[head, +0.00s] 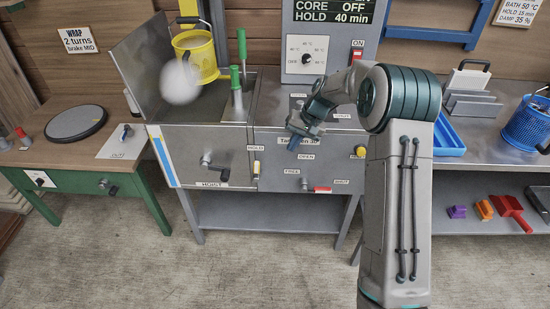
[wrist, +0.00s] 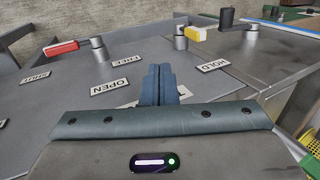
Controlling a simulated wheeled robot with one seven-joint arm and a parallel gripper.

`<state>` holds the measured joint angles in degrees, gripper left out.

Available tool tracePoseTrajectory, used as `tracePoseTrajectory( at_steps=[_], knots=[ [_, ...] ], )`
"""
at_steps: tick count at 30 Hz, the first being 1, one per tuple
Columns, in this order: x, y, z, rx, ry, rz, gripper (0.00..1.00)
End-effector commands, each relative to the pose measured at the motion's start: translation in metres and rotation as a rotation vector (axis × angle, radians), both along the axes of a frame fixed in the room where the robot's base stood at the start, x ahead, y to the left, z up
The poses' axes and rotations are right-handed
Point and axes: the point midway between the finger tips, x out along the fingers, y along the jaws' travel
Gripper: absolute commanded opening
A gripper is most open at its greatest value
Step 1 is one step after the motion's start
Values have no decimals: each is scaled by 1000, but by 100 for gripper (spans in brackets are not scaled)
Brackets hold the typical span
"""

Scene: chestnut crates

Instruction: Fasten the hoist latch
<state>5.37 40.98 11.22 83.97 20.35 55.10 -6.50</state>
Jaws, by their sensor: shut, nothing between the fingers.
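A small latch lever with a yellow handle (head: 256,172) sits on the front panel, right of the black hoist crank (head: 207,166). Its handle hangs downward, away from the HOLD label (head: 255,147) above it. In the wrist view the yellow handle (wrist: 196,34) and metal pivot (wrist: 181,40) stand beyond my fingertips, with HOLD (wrist: 213,65) nearer. My gripper (head: 293,143) is shut and empty, in front of the panel, up and right of the latch and apart from it. Its closed blue fingers (wrist: 158,85) point toward the panel.
A red-handled lever (head: 321,189) lies sideways toward SHUT, below OPEN. A yellow basket (head: 196,56) hangs over the tank, with white steam beside it. A green-legged bench (head: 75,167) stands left. A blue tray (head: 448,140) is on the right bench. The floor in front is clear.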

Motion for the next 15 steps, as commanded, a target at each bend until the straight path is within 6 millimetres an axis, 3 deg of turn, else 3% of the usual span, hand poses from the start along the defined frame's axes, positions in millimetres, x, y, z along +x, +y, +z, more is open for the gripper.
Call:
tracePoseTrajectory(
  at_steps=[15],
  knots=[
    [0, 38, -84, 0, 3, 7, 0]
  ],
)
